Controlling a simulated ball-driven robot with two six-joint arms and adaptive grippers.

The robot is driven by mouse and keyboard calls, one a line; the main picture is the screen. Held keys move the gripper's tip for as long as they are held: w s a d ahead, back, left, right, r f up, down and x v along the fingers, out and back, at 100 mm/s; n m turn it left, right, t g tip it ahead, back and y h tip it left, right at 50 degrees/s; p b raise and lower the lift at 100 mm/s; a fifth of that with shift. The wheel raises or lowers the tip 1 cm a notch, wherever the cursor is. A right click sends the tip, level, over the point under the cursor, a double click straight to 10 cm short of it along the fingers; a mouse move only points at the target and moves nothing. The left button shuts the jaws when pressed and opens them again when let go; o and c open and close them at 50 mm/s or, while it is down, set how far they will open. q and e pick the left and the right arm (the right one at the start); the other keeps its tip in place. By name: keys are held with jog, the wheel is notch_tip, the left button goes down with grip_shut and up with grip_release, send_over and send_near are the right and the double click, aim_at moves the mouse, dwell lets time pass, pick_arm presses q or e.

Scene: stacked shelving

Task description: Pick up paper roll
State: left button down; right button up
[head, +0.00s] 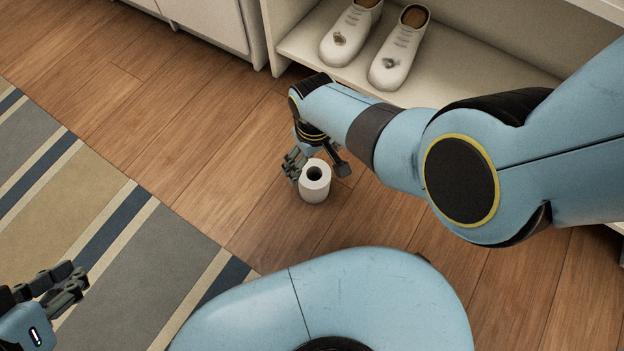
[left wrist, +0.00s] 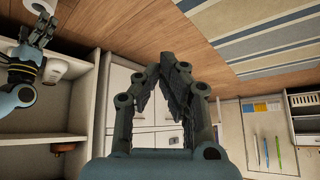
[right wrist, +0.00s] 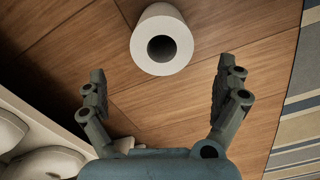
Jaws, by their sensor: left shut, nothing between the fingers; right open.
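A white paper roll (head: 315,186) stands upright on the wooden floor, its dark core hole facing up. It also shows in the right wrist view (right wrist: 162,22), beyond the fingertips and about midway between them. My right gripper (head: 318,165) is open, with its fingers at the roll's far side and to either side of it in the head view. In the right wrist view my right gripper (right wrist: 162,80) has nothing between its fingers. My left gripper (head: 72,278) is shut and empty over the striped rug at the lower left, away from the roll; it also shows in the left wrist view (left wrist: 172,60).
A low shelf (head: 305,45) holding white shoes (head: 392,50) stands behind my right arm. White cabinets (head: 205,20) stand at the back left. A striped rug (head: 90,200) covers the left floor. The wooden floor around the roll is clear.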

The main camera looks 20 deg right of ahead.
aim_at(314, 171)
jog(key=shift+s+f+b, duration=0.2)
jog(key=shift+f+b, duration=0.35)
jog(key=shift+f, duration=0.35)
jog(key=shift+f+b, duration=0.55)
jog(key=shift+f, duration=0.05)
jog(key=shift+f+b, duration=0.55)
jog(key=shift+f, duration=0.1)
jog(key=shift+f+b, duration=0.5)
jog(key=shift+f, duration=0.05)
pick_arm(q)
jog(key=w+d+r+m+t+h+b, duration=0.2)
jog(key=w+r+t, duration=0.7)
jog(key=r+t, duration=0.4)
pick_arm(e)
notch_tip(314, 171, down, 3)
jog(key=shift+s+r, duration=0.15)
jog(key=shift+r, duration=0.05)
jog(key=shift+f+b, duration=0.75)
jog(key=shift+b, duration=0.1)
jog(key=shift+f+b, duration=0.5)
jog(key=shift+f, duration=0.05)
pick_arm(q)
notch_tip(314, 171, up, 15)
jog(key=s+d+m+t+h, duration=0.1)
jog(key=d+m+t+h, duration=0.1)
jog(key=m+t+h, duration=0.2)
jog(key=t+h, duration=0.2)
jog(key=shift+s+t, duration=0.2)
jog(key=shift+t, duration=0.1)
jog(key=shift+d, duration=0.1)
